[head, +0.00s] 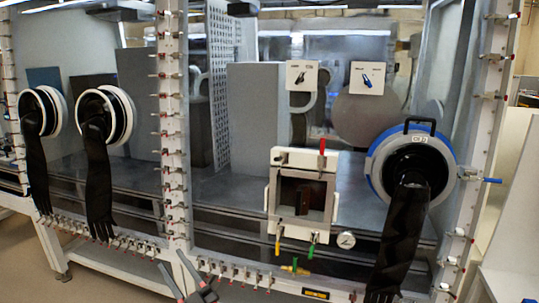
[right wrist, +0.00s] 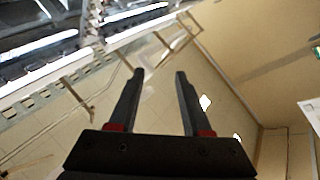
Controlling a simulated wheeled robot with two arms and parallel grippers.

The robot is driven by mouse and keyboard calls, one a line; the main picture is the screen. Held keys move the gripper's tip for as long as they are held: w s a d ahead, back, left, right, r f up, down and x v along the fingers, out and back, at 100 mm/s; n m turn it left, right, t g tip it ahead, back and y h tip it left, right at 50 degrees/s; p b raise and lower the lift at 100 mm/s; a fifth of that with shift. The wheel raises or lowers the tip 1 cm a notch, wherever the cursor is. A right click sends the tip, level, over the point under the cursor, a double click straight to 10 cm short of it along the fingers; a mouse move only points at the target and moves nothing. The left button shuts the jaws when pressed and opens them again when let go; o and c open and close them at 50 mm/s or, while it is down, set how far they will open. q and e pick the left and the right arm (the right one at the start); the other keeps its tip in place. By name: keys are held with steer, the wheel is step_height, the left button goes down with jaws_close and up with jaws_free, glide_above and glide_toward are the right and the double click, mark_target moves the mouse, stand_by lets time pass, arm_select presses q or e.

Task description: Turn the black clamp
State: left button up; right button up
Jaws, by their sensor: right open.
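A small black lever (head: 299,77) sits on a white plate behind the glovebox window, left of a similar plate with a blue lever (head: 367,80). It is the black turning part I can pick out; whether it is the clamp named is unclear. My right gripper (head: 171,259) is low in the head view, in front of the frame's lower rail, well below and left of that lever. It is open and empty, touching nothing visible. In the right wrist view its two black fingers (right wrist: 160,75) are apart, with floor behind them. My left gripper is not in view.
A small hatch (head: 274,212) with red, yellow and green handles is at the centre. A blue-rimmed port (head: 377,161) with a hanging black glove (head: 401,240) is right of it. Two more gloved ports are at left. Clamps line the frame posts (head: 173,140).

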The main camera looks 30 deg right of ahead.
steer(key=w+d+r+m+h, duration=0.2)
steer(key=w+d+r+h, duration=0.1)
steer(key=r, duration=0.1)
steer(key=m+g+h+p, duration=0.4)
steer(key=m+g+h, duration=0.7)
steer(key=m+h, duration=0.45)
glide_toward(276, 160)
steer(key=shift+n+t+h, duration=0.3)
steer(key=shift+n+h, duration=0.25)
steer(key=shift+n, duration=0.3)
steer(key=p+x, duration=0.1)
steer(key=x, duration=0.2)
steer(key=p+x, duration=0.2)
steer(key=x, duration=0.1)
steer(key=f+p+x, duration=0.1)
steer(key=x, duration=0.3)
steer(key=shift+w+p, duration=0.1)
steer(key=shift+p, duration=0.2)
steer(key=shift+w+d+f, duration=0.2)
steer(key=shift+w+d, duration=0.3)
steer(key=shift+w, duration=0.05)
jaws_close()
